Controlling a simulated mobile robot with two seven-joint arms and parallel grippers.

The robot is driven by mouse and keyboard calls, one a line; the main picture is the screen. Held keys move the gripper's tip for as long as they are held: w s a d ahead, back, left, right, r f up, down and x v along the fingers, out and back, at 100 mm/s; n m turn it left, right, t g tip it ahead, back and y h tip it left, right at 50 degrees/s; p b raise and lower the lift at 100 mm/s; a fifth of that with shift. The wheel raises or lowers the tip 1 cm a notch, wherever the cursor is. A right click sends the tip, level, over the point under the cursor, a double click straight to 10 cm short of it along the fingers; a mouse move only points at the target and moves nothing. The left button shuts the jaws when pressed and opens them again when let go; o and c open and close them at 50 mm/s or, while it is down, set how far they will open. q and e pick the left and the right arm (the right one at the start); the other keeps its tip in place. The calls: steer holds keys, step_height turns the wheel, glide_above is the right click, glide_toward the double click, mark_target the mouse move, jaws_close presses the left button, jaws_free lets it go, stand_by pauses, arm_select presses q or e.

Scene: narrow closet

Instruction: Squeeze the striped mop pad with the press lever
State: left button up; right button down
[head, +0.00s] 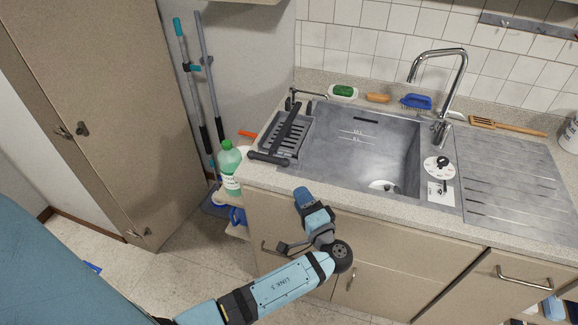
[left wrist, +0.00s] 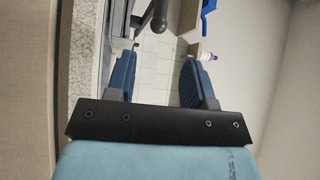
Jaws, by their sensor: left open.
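The press (head: 290,143) is a grey slotted unit set at the left end of the sink. Its black press lever (head: 290,127) lies slanted across it, with a thick handle (head: 268,158) at the counter's front left edge. I cannot make out the striped mop pad in either view. My left gripper (head: 304,195) is in front of the counter's front edge, right of the lever handle and apart from it. In the left wrist view its two blue fingers (left wrist: 160,76) stand apart with nothing between them; a black rounded lever end (left wrist: 159,24) shows beyond them. My right gripper is not in view.
A green bottle (head: 229,167) stands left of the counter, with mop poles (head: 205,75) behind it. The sink basin (head: 350,150) is empty. A soap dish (head: 343,92), a blue brush (head: 416,101) and the faucet (head: 462,75) line the back. Cabinet doors (head: 375,275) are below the counter.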

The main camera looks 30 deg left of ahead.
mark_target(280, 161)
arm_select(q)
steer(key=p+x, duration=0.3)
steer(key=x, duration=1)
steer(key=shift+w+a+p, duration=0.2)
steer(key=shift+a+p, duration=0.1)
steer(key=shift+a, duration=0.15)
jaws_close()
